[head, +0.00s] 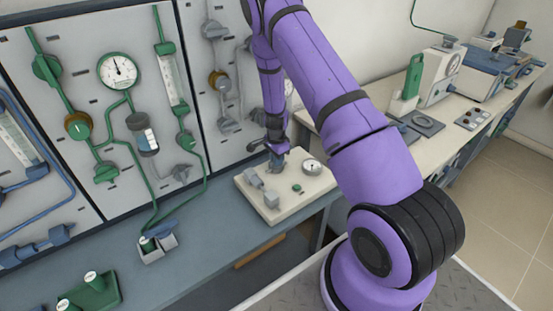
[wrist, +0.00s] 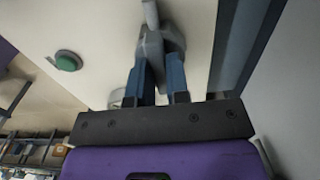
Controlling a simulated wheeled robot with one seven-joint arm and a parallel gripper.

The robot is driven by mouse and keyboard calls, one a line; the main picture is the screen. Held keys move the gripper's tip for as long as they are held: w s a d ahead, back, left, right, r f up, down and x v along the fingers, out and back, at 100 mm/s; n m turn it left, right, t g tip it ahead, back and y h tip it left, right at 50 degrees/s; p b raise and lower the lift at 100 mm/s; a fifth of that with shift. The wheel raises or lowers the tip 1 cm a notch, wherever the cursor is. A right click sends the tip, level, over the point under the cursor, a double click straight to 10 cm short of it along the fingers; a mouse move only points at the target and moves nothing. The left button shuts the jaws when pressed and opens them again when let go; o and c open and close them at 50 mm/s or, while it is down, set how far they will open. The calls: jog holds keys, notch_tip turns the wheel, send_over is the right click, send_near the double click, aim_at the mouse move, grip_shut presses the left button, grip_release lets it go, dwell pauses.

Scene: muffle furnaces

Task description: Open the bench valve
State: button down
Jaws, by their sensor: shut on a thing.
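The bench valve shows in the wrist view as a grey handle (wrist: 152,14) standing on a pale board. My gripper (wrist: 160,48) is shut on this handle, with a blue finger on each side of it. In the head view my gripper (head: 276,160) is low over the back of the pale board (head: 286,206) on the bench, and it hides most of the valve there. A green button (head: 297,188) sits on the board, and shows in the wrist view too (wrist: 67,61). How far the handle is turned I cannot tell.
A wall panel with green pipes and a gauge (head: 119,70) rises behind the bench.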

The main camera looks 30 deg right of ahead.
jog(key=c, duration=1.1)
grip_release()
notch_tip(320, 180, up, 11)
jog(key=shift+f, duration=0.1)
